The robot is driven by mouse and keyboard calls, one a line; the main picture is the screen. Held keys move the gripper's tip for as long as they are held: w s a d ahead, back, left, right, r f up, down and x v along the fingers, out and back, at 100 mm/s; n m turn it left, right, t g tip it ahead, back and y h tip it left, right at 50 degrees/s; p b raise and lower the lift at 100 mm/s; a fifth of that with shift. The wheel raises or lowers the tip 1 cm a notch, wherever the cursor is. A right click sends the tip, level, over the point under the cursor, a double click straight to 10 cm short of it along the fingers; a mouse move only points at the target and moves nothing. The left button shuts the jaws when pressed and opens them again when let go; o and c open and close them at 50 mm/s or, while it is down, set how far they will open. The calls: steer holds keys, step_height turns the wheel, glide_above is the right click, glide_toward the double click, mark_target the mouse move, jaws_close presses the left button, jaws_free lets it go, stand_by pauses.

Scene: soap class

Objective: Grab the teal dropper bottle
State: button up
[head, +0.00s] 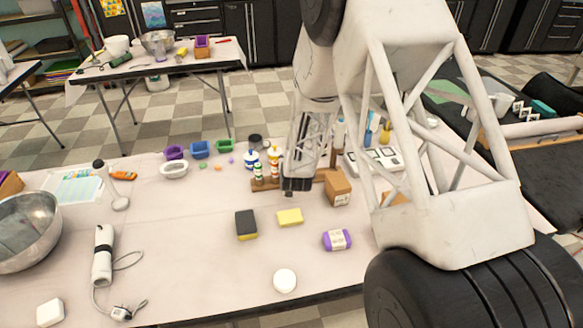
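My gripper (297,187) is the dark end of my arm, pointing down over the middle of the table, beside a wooden rack (266,186). It is too small to tell whether its fingers are open or shut. Small bottles with white and green bands, one (258,173) and another (275,170), stand at the rack, left of my gripper. I cannot make out a clearly teal dropper bottle. Part of the rack and whatever is behind my arm are hidden.
A brown box (337,188) stands close right of my gripper. Blue-white (250,158) and yellow-white (275,153) bottles stand behind the rack. A black-yellow sponge (246,225), yellow bar (289,217) and purple-wrapped soap (337,240) lie in front.

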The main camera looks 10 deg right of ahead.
stand_by(0.3)
steer(key=c, duration=1)
steer(key=shift+r, duration=0.1)
steer(key=shift+r, duration=1.1)
steer(key=shift+s+r, duration=0.5)
steer(key=shift+r, duration=0.15)
steer(key=s, duration=0.5)
steer(key=s+r, duration=0.1)
steer(key=s, duration=0.9)
steer(key=shift+r, duration=0.15)
